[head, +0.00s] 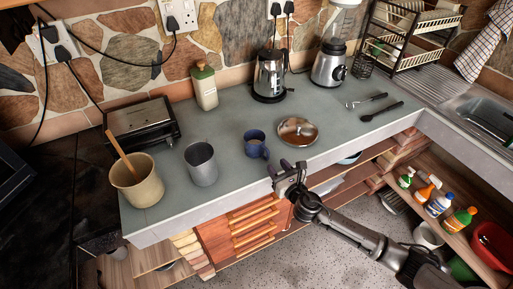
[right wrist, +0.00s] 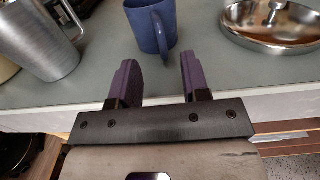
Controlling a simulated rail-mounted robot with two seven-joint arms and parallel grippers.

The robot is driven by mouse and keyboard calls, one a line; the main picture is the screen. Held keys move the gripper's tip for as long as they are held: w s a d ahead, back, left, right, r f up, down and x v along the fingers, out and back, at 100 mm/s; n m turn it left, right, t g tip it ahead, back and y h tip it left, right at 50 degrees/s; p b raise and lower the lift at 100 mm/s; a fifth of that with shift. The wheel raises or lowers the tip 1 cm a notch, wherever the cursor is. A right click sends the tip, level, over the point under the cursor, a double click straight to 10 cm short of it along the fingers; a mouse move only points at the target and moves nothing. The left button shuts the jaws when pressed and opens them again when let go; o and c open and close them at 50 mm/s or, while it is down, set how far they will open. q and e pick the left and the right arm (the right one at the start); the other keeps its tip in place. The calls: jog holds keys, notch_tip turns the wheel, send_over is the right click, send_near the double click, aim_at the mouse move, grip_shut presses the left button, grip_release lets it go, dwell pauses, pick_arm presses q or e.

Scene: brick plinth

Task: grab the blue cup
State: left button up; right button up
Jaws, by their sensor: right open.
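The blue cup (head: 255,143) stands upright on the grey counter (head: 225,120), near its front edge. In the right wrist view the cup (right wrist: 151,25) is just beyond the fingertips, with its handle turned toward me and slightly right. My right gripper (head: 283,168) is at the counter's front edge, in front of the cup and a little to its right. In the right wrist view its two purple fingers (right wrist: 158,72) are apart with nothing between them. The cup does not touch them. My left gripper is not in view.
A metal mug (head: 201,164) stands left of the cup, and a round lidded pan (head: 298,131) stands close on its right. A beige pot with a wooden spoon (head: 137,182), a toaster (head: 143,122), a soap bottle (head: 205,87) and a kettle (head: 270,75) stand farther off.

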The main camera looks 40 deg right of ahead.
aim_at(268, 152)
jog(key=shift+w+d, duration=0.15)
jog(key=shift+w, duration=1)
jog(key=shift+w+d, duration=0.2)
jog(key=shift+w, duration=0.95)
jog(key=shift+w+d, duration=0.15)
jog(key=shift+w, duration=1)
jog(key=shift+c, duration=0.3)
grip_shut()
jog(key=shift+r, duration=0.1)
